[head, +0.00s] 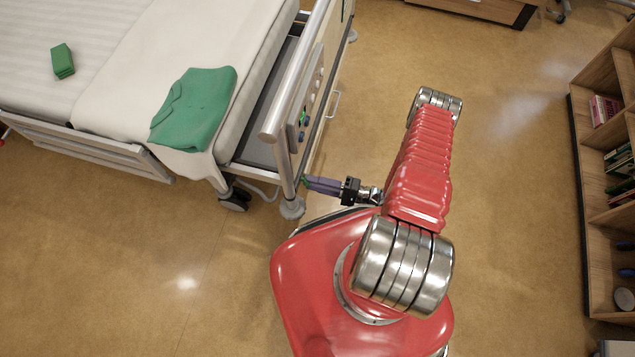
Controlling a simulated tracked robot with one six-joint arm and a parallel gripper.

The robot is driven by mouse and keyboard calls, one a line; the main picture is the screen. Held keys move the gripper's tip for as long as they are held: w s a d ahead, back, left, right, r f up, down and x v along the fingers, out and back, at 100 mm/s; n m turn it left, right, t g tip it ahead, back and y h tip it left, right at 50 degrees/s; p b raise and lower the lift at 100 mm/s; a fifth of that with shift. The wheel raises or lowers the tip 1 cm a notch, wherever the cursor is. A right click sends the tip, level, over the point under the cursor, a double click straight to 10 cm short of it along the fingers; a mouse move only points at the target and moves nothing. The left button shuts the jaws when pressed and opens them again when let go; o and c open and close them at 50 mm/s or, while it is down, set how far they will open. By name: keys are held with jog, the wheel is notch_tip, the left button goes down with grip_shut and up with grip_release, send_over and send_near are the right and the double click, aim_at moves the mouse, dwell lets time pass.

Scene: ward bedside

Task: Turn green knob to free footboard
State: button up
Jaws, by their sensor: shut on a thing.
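The bed's footboard (311,72) stands upright at the foot end of the bed, with a thick pale rail along its top. A small green knob (304,181) shows low on the near corner post of the footboard, mostly covered by my gripper. My gripper (311,184) has purple-grey fingers, comes in from the right and is shut on the green knob. The knob's turned angle cannot be made out at this size.
The bed (115,60) fills the upper left, with a folded green garment (195,107) and a small green block (62,61) on it. A wooden shelf (594,185) stands at the right edge.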

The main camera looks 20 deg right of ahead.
jog(key=shift+s+a+f+n, duration=0.1)
jog(key=shift+a+f+n, duration=0.05)
jog(key=shift+n, duration=0.45)
jog(key=o, duration=1)
jog(key=shift+d, duration=0.25)
jog(key=shift+v, duration=6.75)
